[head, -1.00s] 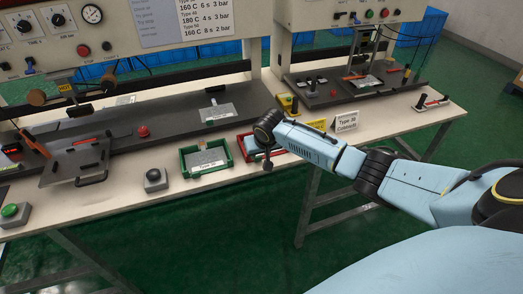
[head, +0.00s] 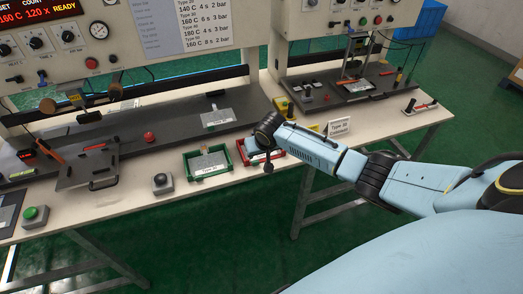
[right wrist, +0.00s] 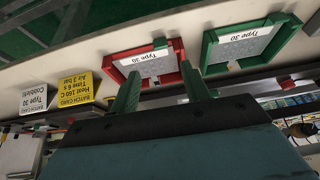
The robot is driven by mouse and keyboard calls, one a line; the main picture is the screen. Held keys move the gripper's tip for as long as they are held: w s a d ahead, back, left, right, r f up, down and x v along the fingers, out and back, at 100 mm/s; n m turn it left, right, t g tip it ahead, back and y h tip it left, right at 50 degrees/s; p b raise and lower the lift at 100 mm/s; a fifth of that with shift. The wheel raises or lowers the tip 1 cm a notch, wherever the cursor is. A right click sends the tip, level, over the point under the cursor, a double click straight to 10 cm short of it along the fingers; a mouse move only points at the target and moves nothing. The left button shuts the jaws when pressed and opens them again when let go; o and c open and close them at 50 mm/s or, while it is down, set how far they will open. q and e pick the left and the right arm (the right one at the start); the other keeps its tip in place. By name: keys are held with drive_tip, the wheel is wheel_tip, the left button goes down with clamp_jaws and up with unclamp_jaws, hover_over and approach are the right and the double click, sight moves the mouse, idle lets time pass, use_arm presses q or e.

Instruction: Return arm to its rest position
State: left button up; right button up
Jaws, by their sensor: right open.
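My right arm (head: 330,157) reaches in from the right in the head view, its wrist (head: 267,130) over the table's front part beside a red tray. In the right wrist view my right gripper (right wrist: 156,62) is open, its two green fingers apart with nothing between them. The red tray (right wrist: 118,72), labelled Type 30, lies beyond the fingertips; in the head view the red tray (head: 279,157) is partly hidden by the wrist. I cannot tell how high the fingers are above it. My left gripper is out of view.
A green tray (head: 187,168) stands left of the red one. Yellow (right wrist: 76,88) and white (right wrist: 34,96) cards stand near the right gripper. A press plate (head: 88,180), grey button box (head: 162,184) and green button (head: 31,213) are further left. Open floor lies before the table.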

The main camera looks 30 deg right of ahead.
drive_tip(key=shift+r, duration=0.15)
idle(0.3)
drive_tip(key=s+a+f+n+g+b, duration=0.1)
drive_tip(key=s+f+b, duration=0.2)
drive_tip(key=s+f, duration=0.6)
drive_tip(key=s+f+b, duration=0.3)
drive_tip(key=s+f, duration=0.3)
drive_tip(key=f, duration=0.6)
drive_tip(key=s+a+f+n+g+b, duration=0.1)
drive_tip(key=s+f+b, duration=0.1)
drive_tip(key=s+f, duration=0.7)
drive_tip(key=s+a+f+n+b, duration=0.1)
drive_tip(key=s+f+b, duration=0.1)
drive_tip(key=s+f, duration=0.3)
drive_tip(key=s+a+f+n+g+b, duration=0.1)
drive_tip(key=s+f, duration=0.5)
drive_tip(key=s, duration=0.7)
drive_tip(key=s+a+f+g+y+b, duration=0.1)
drive_tip(key=s+a+f+b, duration=0.2)
drive_tip(key=s+f, duration=0.3)
drive_tip(key=s, duration=0.4)
drive_tip(key=shift+a+n, duration=0.15)
drive_tip(key=shift+n, duration=0.25)
